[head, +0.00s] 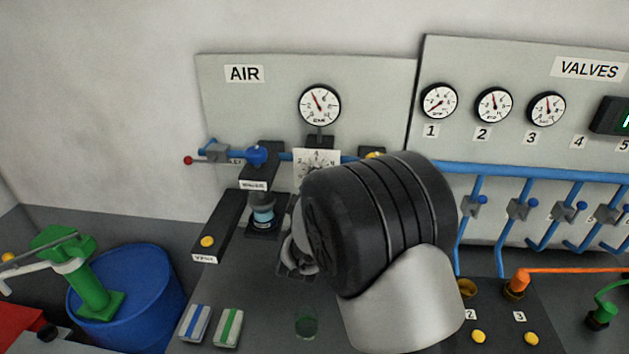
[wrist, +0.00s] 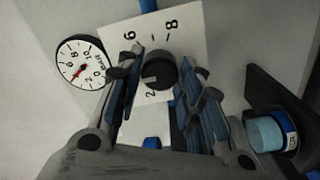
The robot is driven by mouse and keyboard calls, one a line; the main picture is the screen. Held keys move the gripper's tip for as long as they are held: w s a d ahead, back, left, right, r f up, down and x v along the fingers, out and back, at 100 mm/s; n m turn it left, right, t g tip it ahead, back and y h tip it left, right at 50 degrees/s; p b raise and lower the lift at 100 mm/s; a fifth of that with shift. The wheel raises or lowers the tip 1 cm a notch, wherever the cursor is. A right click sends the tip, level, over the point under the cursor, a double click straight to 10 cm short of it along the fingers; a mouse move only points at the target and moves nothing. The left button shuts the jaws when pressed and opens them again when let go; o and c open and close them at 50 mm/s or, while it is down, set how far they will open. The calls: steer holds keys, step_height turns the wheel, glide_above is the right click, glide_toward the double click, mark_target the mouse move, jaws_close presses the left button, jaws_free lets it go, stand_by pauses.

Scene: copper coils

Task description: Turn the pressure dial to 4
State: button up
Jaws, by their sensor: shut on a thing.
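The pressure dial is a dark round knob (wrist: 161,73) on a white number plate (wrist: 192,45); 2, 6 and 8 show in the wrist view. In the head view the plate (head: 317,157) shows a 4 at its top, and my arm hides the knob. My gripper (wrist: 160,88) has its fingers on either side of the knob and is shut on it. I cannot clearly read where the knob points. The AIR gauge (head: 319,105) hangs above the plate; its red needle leans up and left. It also shows in the wrist view (wrist: 82,62).
A blue pipe (head: 350,159) runs behind. The VALVES panel (head: 590,110) is right. A blue drum (head: 130,295) stands left.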

stand_by(0.3)
steer(key=o, duration=1.1)
steer(key=s, duration=1.2)
steer(key=shift+a, duration=0.2)
steer(key=shift+r, duration=0.1)
